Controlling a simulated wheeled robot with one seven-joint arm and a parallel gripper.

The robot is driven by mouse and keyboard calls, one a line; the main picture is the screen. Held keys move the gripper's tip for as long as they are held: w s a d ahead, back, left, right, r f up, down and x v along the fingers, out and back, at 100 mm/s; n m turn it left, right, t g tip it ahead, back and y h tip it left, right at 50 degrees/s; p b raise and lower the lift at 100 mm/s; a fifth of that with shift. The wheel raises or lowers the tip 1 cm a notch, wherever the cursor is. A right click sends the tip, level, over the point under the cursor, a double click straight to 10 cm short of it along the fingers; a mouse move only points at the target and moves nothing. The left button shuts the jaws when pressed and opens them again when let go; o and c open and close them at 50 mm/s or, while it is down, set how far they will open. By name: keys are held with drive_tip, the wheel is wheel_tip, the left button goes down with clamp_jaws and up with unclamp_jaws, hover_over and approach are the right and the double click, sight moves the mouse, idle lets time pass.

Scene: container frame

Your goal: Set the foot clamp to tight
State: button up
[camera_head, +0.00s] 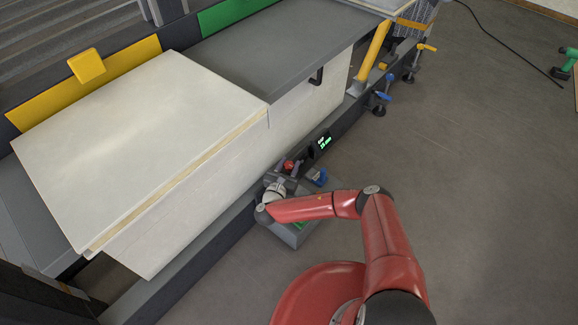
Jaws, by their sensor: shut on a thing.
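My gripper (275,191) is low at the foot of the long frame, at the end of my red arm. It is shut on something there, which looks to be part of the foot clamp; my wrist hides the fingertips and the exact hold. A red knob-like part (288,165) shows just beyond the gripper. A blue part (318,177) sits to its right on a grey box (292,238), which my forearm partly covers. The clamp's setting cannot be read. A small dark display (321,144) with green text, too small to read surely, stands just behind.
The frame carries a pale panel (140,140) and a grey top (275,45). Farther along its base are a blue-handled clamp (381,98), an orange-handled clamp (416,57) and a yellow bracket (371,58). The floor (475,170) on the right is open.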

drive_tip(key=shift+m+g+h+b, duration=0.35)
drive_tip(key=shift+m+g+h, duration=0.5)
drive_tip(key=shift+h, duration=0.75)
drive_tip(key=shift+r+m, duration=0.1)
drive_tip(key=shift+m, duration=0.25)
drive_tip(key=o, duration=1)
drive_tip(key=shift+c, duration=0.2)
